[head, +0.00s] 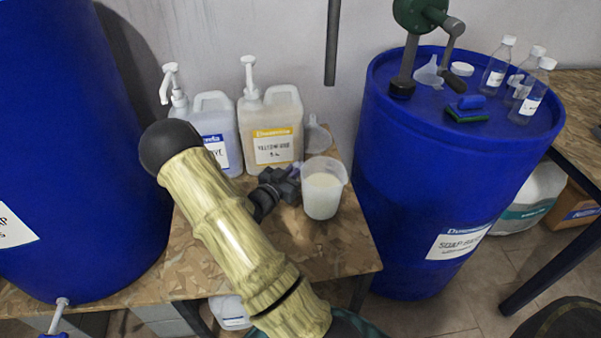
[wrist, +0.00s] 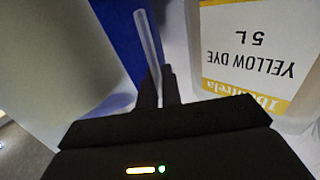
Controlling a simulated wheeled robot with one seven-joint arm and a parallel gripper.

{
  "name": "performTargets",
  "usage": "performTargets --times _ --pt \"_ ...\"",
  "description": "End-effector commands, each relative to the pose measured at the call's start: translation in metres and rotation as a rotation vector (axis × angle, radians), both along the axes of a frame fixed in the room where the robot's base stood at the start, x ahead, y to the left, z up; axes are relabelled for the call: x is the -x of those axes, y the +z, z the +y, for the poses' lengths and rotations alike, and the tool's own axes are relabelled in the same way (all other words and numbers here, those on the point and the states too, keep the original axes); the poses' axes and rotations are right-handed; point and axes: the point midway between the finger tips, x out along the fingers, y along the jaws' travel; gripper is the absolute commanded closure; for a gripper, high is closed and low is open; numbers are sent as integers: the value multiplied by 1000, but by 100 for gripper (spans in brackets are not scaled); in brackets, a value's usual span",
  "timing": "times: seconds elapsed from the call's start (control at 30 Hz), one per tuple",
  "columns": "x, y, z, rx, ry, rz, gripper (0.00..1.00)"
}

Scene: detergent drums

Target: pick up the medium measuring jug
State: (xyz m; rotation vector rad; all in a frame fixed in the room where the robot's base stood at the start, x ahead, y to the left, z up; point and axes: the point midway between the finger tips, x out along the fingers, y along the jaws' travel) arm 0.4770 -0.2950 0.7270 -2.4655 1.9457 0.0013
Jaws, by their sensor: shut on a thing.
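The measuring jug (head: 322,194) is a translucent white tapered cup, upright at the right part of the small wooden table, with paler contents or wall in its lower part. My gripper (head: 291,182) comes in from its left in the head view, at the jug's side. In the wrist view my gripper (wrist: 157,90) is shut on a thin translucent strip, which looks like the jug's handle. The large pale surface at the left there looks like the jug's body (wrist: 55,70). Whether the jug's base touches the table I cannot tell.
A yellow dye jerrycan (head: 272,130) and another pump jerrycan (head: 212,125) stand behind my gripper. A grey translucent vessel (head: 316,137) is behind the jug. Blue drums stand left (head: 80,130) and right (head: 430,160). The table's front right (head: 335,250) is clear.

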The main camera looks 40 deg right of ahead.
Motion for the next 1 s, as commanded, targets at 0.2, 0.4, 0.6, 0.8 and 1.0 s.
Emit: performTargets --times 0.2,0.4,0.6,0.8,1.0 --pt "0 11 -1 5 -1 -1 100" --pt "0 24 -1 5 -1 -1 100" --pt "0 43 -1 6 -1 -1 100" --pt "0 62 0 6 0 -2 100" --pt "0 79 -1 5 -1 -1 100"
